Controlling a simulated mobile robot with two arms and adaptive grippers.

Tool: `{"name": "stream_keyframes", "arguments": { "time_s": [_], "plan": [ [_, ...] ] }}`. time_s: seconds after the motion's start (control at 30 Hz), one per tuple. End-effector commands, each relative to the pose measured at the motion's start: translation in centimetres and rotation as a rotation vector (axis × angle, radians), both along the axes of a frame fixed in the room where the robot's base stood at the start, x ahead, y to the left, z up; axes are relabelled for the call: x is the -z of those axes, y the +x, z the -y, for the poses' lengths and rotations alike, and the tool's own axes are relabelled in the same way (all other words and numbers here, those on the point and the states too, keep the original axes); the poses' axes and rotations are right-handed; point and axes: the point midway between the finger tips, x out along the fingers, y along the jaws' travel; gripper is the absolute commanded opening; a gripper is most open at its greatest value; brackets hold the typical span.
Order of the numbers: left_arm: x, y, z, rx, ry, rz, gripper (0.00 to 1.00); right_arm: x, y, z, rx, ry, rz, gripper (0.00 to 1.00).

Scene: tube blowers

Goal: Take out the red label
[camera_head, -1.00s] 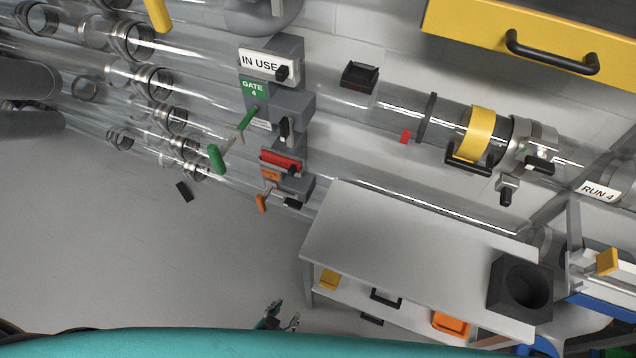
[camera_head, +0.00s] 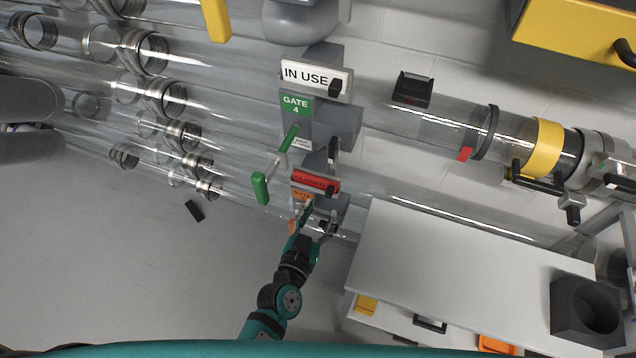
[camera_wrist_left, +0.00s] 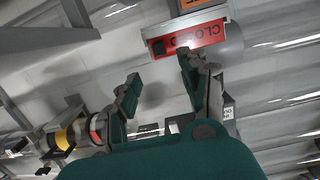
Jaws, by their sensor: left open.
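The red label (camera_head: 312,180) sits in a holder on the grey gate post, below the green "GATE 4" plate (camera_head: 296,105). It has a dark knob at its right end. In the left wrist view the red label (camera_wrist_left: 203,36) reads "CLOSED" upside down, just beyond my fingers. My left gripper (camera_head: 316,220) is just below the label in the head view. In the left wrist view my left gripper (camera_wrist_left: 160,85) is open with nothing between its fingers. One fingertip appears close to the label's lower edge; contact cannot be told. My right gripper is not in view.
A white "IN USE" plate (camera_head: 315,80) is above. A green-handled lever (camera_head: 261,187) sticks out left of the label. An orange plate (camera_head: 303,195) lies just under it, partly behind my gripper. A grey bench (camera_head: 450,245) stands to the right. Clear tubes run behind.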

Motion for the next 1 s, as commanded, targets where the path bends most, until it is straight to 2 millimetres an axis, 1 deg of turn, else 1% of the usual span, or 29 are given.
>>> {"name": "stream_keyframes", "arguments": {
  "time_s": [0.03,0.1,0.27,0.33,0.5,0.6,0.7,0.9,1.0],
  "plan": [
    [0.1,0.8,0.3,0.0,-0.001,0.001,0.44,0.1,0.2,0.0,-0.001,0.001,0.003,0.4],
    [0.2,1.5,0.5,0.0,0.0,0.001,0.44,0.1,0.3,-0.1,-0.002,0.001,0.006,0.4],
    [0.4,2.3,0.7,0.0,0.0,0.0,0.44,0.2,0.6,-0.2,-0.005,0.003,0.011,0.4],
    [0.6,3.0,0.9,0.0,-0.001,0.0,0.44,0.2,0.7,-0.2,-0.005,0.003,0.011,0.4],
    [1.2,5.6,1.6,0.001,0.0,0.001,0.44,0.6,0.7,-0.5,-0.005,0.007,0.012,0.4],
    [1.4,6.6,1.9,0.0,0.0,0.0,0.44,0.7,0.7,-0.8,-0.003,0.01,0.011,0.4],
    [1.5,6.9,2.0,0.0,0.001,-0.002,0.44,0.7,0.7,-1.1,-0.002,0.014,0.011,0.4],
    [1.5,6.9,2.0,0.0,0.0,-0.001,0.44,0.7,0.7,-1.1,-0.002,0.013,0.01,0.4],
    [1.5,6.9,2.0,0.0,0.0,-0.001,0.31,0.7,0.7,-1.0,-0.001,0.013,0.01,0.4]
  ]
}}
